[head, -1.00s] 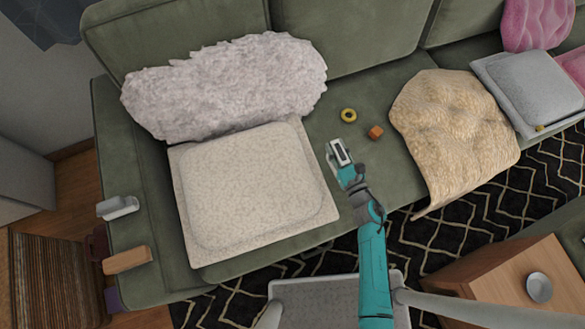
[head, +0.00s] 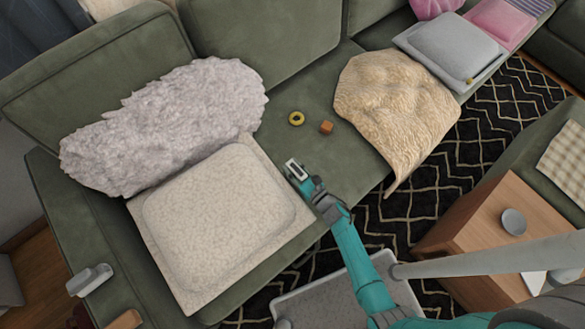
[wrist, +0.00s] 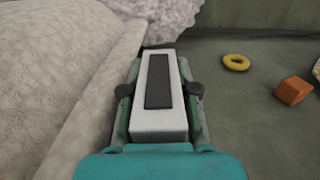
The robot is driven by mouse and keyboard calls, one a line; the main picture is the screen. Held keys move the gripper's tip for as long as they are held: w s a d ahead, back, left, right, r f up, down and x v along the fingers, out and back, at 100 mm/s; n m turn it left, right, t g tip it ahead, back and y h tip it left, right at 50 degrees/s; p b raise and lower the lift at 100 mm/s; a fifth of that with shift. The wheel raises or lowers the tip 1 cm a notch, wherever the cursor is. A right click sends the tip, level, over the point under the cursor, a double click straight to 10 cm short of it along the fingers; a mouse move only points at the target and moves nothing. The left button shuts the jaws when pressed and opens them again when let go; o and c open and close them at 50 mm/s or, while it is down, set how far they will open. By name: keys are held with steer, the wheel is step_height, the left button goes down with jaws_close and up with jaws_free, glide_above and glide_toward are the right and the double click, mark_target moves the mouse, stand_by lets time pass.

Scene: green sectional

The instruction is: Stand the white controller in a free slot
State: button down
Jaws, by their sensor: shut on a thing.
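The white controller (wrist: 146,118), a white block with a long dark panel on its top face, is between the fingers of my gripper (wrist: 157,92). The fingers press on its two long sides. In the head view the controller (head: 296,169) is at the end of my teal arm, over the sofa seat near the right edge of the cream cushion (head: 215,220). No slot can be made out clearly in either view.
A yellow ring (head: 297,118) and an orange-brown cube (head: 326,127) lie on the green seat beyond my gripper. A tan throw (head: 400,100) lies to the right. A grey-white object (head: 90,280) and a wooden piece (head: 125,320) are at the sofa's left arm.

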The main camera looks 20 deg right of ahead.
steer(key=shift+f, duration=0.6)
steer(key=shift+f, duration=0.1)
steer(key=c, duration=1.2)
jaws_free()
steer(key=shift+o, duration=0.2)
